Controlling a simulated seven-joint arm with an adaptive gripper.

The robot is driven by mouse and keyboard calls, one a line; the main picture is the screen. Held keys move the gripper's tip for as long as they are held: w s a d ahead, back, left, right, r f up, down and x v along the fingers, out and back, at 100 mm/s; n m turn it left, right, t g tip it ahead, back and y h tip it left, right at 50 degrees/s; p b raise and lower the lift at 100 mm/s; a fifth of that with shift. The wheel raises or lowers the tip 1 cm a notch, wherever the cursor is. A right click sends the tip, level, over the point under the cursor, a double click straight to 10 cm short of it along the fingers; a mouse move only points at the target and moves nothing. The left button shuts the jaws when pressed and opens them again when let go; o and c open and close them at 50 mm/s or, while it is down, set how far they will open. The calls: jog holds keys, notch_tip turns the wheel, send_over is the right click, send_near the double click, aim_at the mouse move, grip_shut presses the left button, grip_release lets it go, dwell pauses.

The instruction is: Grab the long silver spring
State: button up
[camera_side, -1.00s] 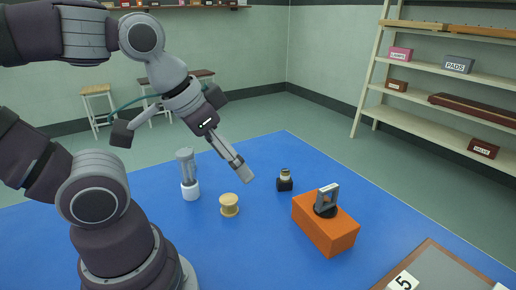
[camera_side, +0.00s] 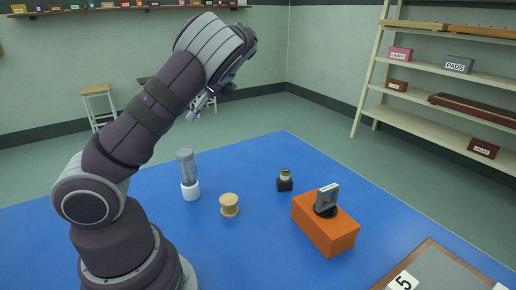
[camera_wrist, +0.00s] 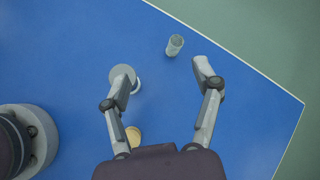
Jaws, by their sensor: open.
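A tall grey, silvery cylinder (camera_side: 185,164), which looks like the long silver spring, stands upright on the blue mat. In the side view its lower end is hidden behind a short white cylinder (camera_side: 191,191). In the wrist view the silver cylinder (camera_wrist: 175,45) is apart from the white round piece (camera_wrist: 123,73), beyond and between my fingertips. My gripper (camera_wrist: 162,74) is open and empty, its left finger partly covering the white piece. In the side view my gripper is raised well above the mat, partly hidden by my wrist.
A yellow spool (camera_side: 229,204) stands near the white cylinder. A small black piece (camera_side: 284,184) with a light top and an orange block (camera_side: 328,235) bearing a grey frame are to the right. A numbered tray (camera_side: 433,268) lies at front right.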

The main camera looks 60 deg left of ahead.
notch_tip(320, 180, up, 5)
jog(key=w+a+m+g+y, duration=0.2)
jog(key=w+m+y, duration=0.1)
jog(key=m+y, duration=0.2)
notch_tip(320, 180, down, 17)
jog(key=x, duration=1.1)
jog(key=shift+d+f, duration=0.15)
jog(key=shift+f, duration=0.05)
jog(key=c, duration=1.1)
jog(key=shift+o, duration=0.2)
jog(key=shift+r, duration=0.1)
